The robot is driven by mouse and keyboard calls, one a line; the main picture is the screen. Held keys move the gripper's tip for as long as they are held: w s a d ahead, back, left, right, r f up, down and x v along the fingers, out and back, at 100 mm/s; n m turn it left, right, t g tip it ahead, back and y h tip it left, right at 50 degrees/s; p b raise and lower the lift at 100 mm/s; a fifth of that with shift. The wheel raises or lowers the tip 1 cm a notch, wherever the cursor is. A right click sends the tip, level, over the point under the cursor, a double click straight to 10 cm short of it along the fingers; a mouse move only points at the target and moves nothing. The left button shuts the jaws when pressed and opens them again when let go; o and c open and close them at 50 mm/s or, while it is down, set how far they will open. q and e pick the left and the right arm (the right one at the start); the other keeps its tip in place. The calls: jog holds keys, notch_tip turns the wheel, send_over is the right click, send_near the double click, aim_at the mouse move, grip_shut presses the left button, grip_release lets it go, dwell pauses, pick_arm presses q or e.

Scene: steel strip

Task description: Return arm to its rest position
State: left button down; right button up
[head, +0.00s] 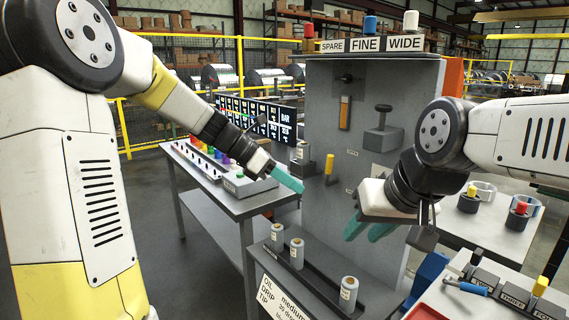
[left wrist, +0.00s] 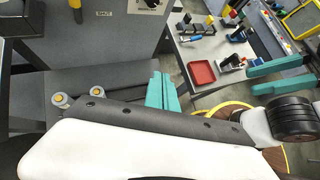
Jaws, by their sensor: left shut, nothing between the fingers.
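My left gripper (head: 287,180) reaches in from the left, its teal fingers together and empty, in front of the grey upright panel (head: 368,95) and near its yellow handle (head: 329,165). In the left wrist view its closed fingers (left wrist: 162,92) hang over the dark bench shelf. My right gripper (head: 370,229) is lower and to the right, in front of the panel. Its two teal fingers stand apart with nothing seen between them. They also show at the right in the left wrist view (left wrist: 281,77).
White canisters (head: 297,254) stand on a dark rail below the grippers. A side table (head: 215,200) with coloured pegs is at left. A right-hand table (head: 450,305) holds labelled blocks and a blue-handled tool. A red tray (left wrist: 201,73) shows in the left wrist view. Yellow railings are behind.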

pick_arm(q)
jog(key=s+a+m+t+y, duration=0.5)
jog(key=s+a+m+y, duration=0.3)
jog(key=s+a+m, duration=0.8)
jog(key=s+m, duration=0.4)
jog(key=m, duration=0.1)
jog(key=shift+a+r+m, duration=0.2)
jog(key=shift+a+m, duration=0.1)
jog(key=shift+d, duration=0.15)
